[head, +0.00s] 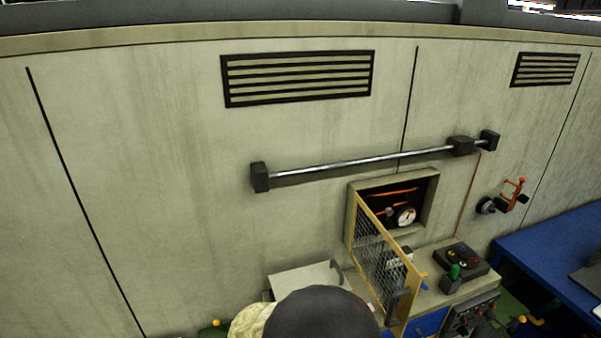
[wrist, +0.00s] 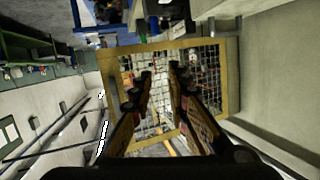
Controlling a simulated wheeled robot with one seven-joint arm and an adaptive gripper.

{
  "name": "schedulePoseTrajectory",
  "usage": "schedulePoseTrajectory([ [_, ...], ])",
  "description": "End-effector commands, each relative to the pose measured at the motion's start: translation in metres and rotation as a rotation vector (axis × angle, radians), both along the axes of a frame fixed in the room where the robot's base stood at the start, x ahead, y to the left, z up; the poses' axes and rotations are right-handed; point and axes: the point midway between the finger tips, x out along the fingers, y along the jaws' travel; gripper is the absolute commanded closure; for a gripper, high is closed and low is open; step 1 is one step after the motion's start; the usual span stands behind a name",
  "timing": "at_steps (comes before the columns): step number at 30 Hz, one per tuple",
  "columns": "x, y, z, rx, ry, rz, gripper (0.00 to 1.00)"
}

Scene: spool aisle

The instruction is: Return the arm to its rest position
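My gripper (wrist: 160,84) shows in the wrist view, with its two fingers apart and nothing visible between them. Its fingers point toward a wire-mesh door with a yellow frame (wrist: 106,82). I cannot tell whether a finger touches the mesh. In the head view the mesh door (head: 377,262) stands swung open from a wall recess (head: 432,190). My arm fills the bottom middle of the head view, and the gripper itself is hidden there.
The recess holds a round gauge (head: 405,216). A metal rail (head: 360,162) runs along the wall above it. A black box with buttons (head: 461,261) and a green-topped item (head: 453,272) stand right of the door. A blue table (head: 550,249) is at the far right. The left wall is clear.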

Motion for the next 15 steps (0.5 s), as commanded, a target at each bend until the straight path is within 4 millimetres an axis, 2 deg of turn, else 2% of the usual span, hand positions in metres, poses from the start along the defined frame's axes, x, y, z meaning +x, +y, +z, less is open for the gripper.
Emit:
schedulePoseTrajectory([
  [1, 0.013, 0.016, -0.016, 0.062, 0.022, 0.086, 0.83],
  [3, 0.028, 0.045, -0.035, 0.155, 0.057, 0.216, 0.83],
  [7, 0.043, 0.106, -0.054, 0.324, 0.135, 0.451, 0.83],
  [11, 0.039, 0.159, -0.059, 0.471, 0.235, 0.669, 0.83],
  [12, 0.035, 0.173, -0.058, 0.510, 0.271, 0.734, 0.83],
  [15, 0.016, 0.199, -0.052, 0.591, 0.368, 0.883, 0.83],
])
